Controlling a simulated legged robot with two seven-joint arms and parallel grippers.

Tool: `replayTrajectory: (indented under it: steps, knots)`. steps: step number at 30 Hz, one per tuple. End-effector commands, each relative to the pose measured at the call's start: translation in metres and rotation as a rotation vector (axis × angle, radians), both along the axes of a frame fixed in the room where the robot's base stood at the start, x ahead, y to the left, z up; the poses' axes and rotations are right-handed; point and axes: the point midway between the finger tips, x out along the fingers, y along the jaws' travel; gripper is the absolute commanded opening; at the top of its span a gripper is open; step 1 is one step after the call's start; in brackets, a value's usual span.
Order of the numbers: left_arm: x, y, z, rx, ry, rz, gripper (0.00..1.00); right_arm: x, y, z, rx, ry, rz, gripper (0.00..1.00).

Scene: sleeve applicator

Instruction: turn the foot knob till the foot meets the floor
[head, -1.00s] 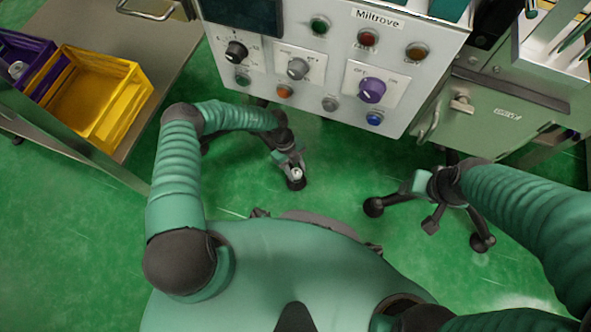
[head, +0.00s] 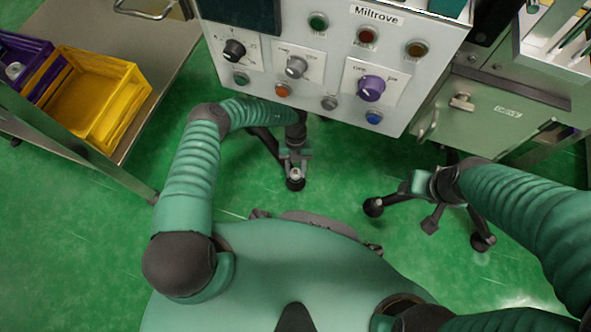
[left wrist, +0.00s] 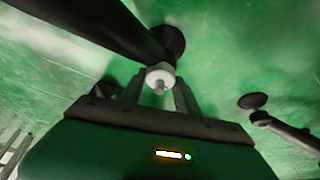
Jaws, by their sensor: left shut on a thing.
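The foot knob (head: 297,174) is a small pale knob at the end of a dark stand leg, just above a round black foot (head: 295,184). In the left wrist view the white knob (left wrist: 160,76) sits between my fingertips, with the dark foot disc (left wrist: 170,41) beyond it. My left gripper (head: 296,163) is shut on the knob; it also shows in the left wrist view (left wrist: 160,92). Whether the foot touches the floor I cannot tell. My right gripper (head: 420,187) is near other stand legs at the right; its fingers are unclear.
The Miltrove panel (head: 330,55) with knobs and buttons stands above the legs. A grey-topped table (head: 165,75) with yellow (head: 100,105) and purple (head: 22,55) bins is at the left. More black feet (head: 373,207) stand at the right. Green floor lies open between.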

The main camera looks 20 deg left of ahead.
Motion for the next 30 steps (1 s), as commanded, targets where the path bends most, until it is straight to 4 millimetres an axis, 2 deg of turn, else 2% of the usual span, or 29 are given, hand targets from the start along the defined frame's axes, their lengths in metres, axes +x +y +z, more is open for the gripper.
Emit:
replayTrajectory:
  steps: [14, 15, 19, 27, 30]
  knots:
    - [0.0007, 0.0001, -0.0002, 0.001, -0.002, -0.015, 0.00, -0.0001, 0.0000, -0.0002, 0.000, 0.000, 0.000, 0.60]
    - [0.0007, 0.0001, -0.0002, 0.000, -0.002, -0.015, 0.40, -0.0001, 0.0000, -0.0002, 0.000, 0.000, 0.000, 0.60]
    - [0.0005, 0.0001, -0.0001, 0.001, -0.002, -0.015, 0.57, 0.0000, 0.0000, -0.0002, 0.000, 0.000, 0.000, 0.60]
    - [0.0003, 0.0000, 0.0001, 0.000, -0.001, -0.015, 0.59, 0.0000, 0.0000, -0.0001, 0.000, 0.000, 0.000, 0.60]
    - [0.0004, 0.0000, 0.0062, 0.000, -0.001, -0.015, 0.59, 0.0000, 0.0000, 0.0057, 0.000, 0.000, 0.000, 0.60]
